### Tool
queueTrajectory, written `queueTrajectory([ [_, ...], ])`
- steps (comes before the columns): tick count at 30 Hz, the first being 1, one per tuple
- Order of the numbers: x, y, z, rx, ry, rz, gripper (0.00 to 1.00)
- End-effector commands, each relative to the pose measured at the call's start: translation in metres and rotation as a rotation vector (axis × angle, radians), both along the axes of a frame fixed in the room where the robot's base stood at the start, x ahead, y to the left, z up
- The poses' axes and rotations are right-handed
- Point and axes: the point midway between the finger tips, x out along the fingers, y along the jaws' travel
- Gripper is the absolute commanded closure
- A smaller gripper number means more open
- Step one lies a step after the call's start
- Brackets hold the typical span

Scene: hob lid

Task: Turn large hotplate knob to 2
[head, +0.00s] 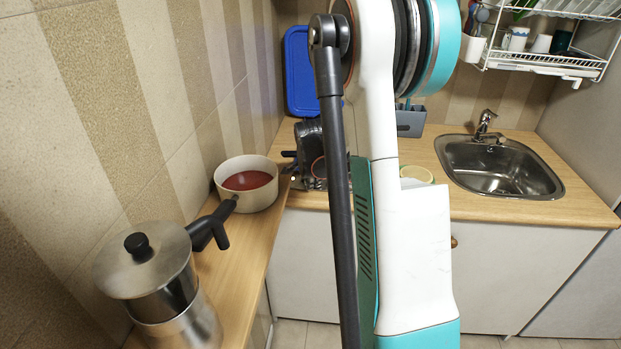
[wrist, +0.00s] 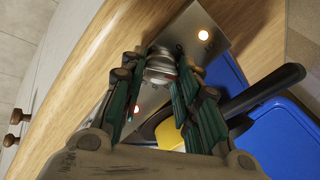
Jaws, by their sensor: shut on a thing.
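In the wrist view a round metallic knob (wrist: 160,66) sits on the silver front panel (wrist: 188,33) of the hob. My gripper (wrist: 159,72) is shut on this knob, with a green-sided finger on each side of it. The knob's markings and pointer are too small and covered to read, and I cannot tell which hotplate it serves. In the head view my arm hides the gripper and the knob; only a small part of the hob (head: 293,179) shows left of the arm.
A black handle (wrist: 262,90) and a blue object (wrist: 285,135) lie close right of my fingers. A pot of red liquid (head: 248,182) and a moka pot (head: 155,280) stand on the left counter. A sink (head: 498,168) is right.

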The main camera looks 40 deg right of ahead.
Motion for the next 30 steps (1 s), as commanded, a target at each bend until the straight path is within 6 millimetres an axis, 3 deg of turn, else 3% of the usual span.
queueTrajectory([
  [9, 0.0, 0.0, 0.0, 0.0, 0.0, -0.001, 0.94],
  [10, 0.0, 0.0, 0.0, 0.0, 0.0, -0.001, 0.66],
  [12, 0.0, 0.0, 0.0, 0.0, 0.0, -0.001, 0.5],
  [23, 0.0, 0.0, 0.001, 0.0, 0.0, -0.001, 0.5],
  [30, -0.008, 0.008, 0.021, 0.0, 0.0, -0.001, 0.5],
])
